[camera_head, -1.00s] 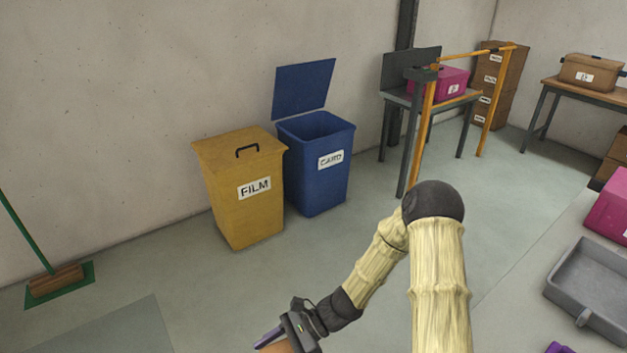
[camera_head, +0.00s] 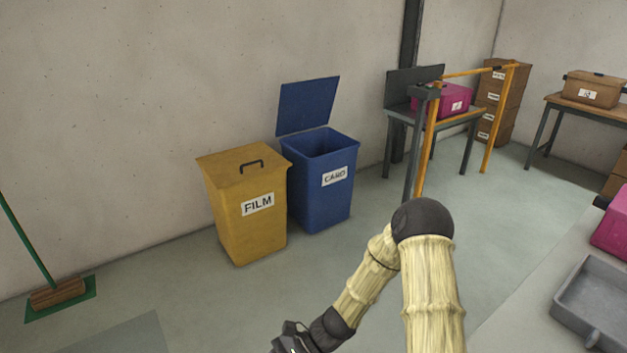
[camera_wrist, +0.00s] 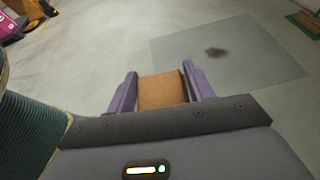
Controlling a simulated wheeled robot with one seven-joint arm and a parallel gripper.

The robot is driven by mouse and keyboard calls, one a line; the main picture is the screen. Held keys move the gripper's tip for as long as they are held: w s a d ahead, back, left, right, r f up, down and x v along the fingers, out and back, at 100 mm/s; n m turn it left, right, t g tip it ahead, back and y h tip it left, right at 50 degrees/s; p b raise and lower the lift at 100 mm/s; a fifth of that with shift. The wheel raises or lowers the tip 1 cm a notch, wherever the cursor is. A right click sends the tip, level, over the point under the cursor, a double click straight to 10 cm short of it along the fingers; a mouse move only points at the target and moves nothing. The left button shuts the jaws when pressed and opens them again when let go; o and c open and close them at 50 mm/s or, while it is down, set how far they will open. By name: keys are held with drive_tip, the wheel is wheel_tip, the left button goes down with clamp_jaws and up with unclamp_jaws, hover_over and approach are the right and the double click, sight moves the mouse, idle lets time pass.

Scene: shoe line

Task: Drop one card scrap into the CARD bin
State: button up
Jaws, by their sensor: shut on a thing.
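The blue CARD bin (camera_head: 322,185) stands against the back wall in the head view, its lid (camera_head: 308,106) raised and its top open. My gripper (camera_wrist: 161,88) shows in the wrist view, its purple fingers shut on a flat brown card scrap (camera_wrist: 162,91). In the head view my gripper is mostly cut off at the bottom edge and the scrap is out of sight there. The gripper is in front of the bin and apart from it, over the floor.
A yellow FILM bin (camera_head: 246,217) with a closed lid stands just left of the CARD bin. A broom (camera_head: 58,292) leans at far left. An orange frame (camera_head: 487,128) and a table with a pink box (camera_head: 441,101) stand right. A grey tray (camera_head: 597,300) is at lower right.

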drive_tip(key=shift+d, duration=0.2)
drive_tip(key=shift+w+d+r+m+t+p, duration=0.15)
drive_tip(key=shift+w+r+m+t+p, duration=0.2)
drive_tip(key=shift+p, duration=0.2)
drive_tip(key=w+d+r+m+t+p, duration=0.2)
drive_tip(key=w+d+m+t+p, duration=0.1)
drive_tip(key=d+p, duration=0.3)
drive_tip(key=w+d+r+m+t+h+p, duration=0.1)
drive_tip(key=w+d+r+m+t+p, duration=0.1)
drive_tip(key=d, duration=0.6)
drive_tip(key=w+d+r+m+t+p, duration=0.2)
drive_tip(key=w+d+m+t+p, duration=0.3)
drive_tip(key=d+t+p, duration=0.3)
drive_tip(key=shift+m+p, duration=0.85)
drive_tip(key=shift+p, duration=0.2)
